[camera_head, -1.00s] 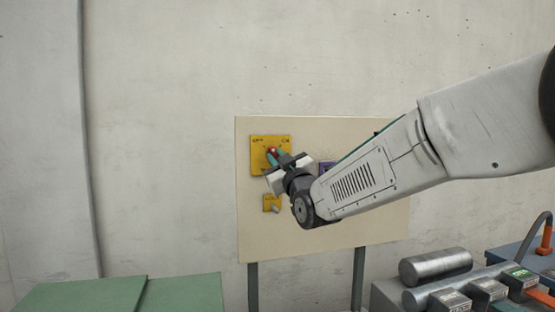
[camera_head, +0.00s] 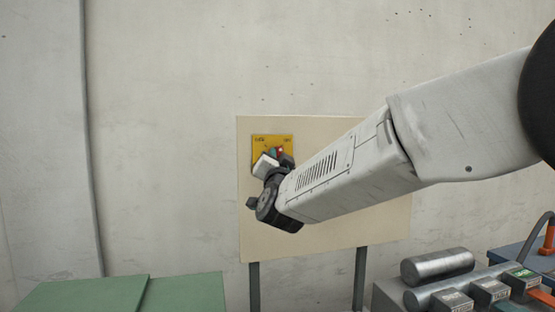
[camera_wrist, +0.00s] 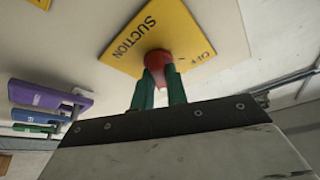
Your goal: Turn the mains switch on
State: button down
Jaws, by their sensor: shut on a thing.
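A yellow plate (camera_head: 265,139) with a red rotary knob (camera_head: 280,149) is mounted on the cream panel (camera_head: 330,135). In the wrist view the yellow plate (camera_wrist: 195,30) is marked SUCTION, with a smaller label that looks like OFF beside the red knob (camera_wrist: 157,59). No label reading MAINS is legible. My gripper (camera_wrist: 160,75) is shut on the red knob, with one green finger on each side. In the head view my gripper (camera_head: 276,154) reaches the plate's lower part, and my wrist and arm hide much of the panel.
Green surfaces (camera_head: 120,293) lie at the lower left. Metal cylinders (camera_head: 437,266) and labelled blocks stand at the lower right.

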jog(key=shift+a+f+m+g+h, duration=0.15)
jog(key=shift+m+h, duration=0.25)
jog(key=shift+m, duration=0.6)
jog(key=shift+r+m+g+h, duration=0.15)
jog(key=shift+m+h, duration=0.25)
jog(key=shift+m, duration=0.6)
jog(key=shift+f, duration=0.1)
jog(key=c, duration=1.4)
grip_release()
jog(key=v, duration=0.7)
jog(key=shift+s, duration=0.45)
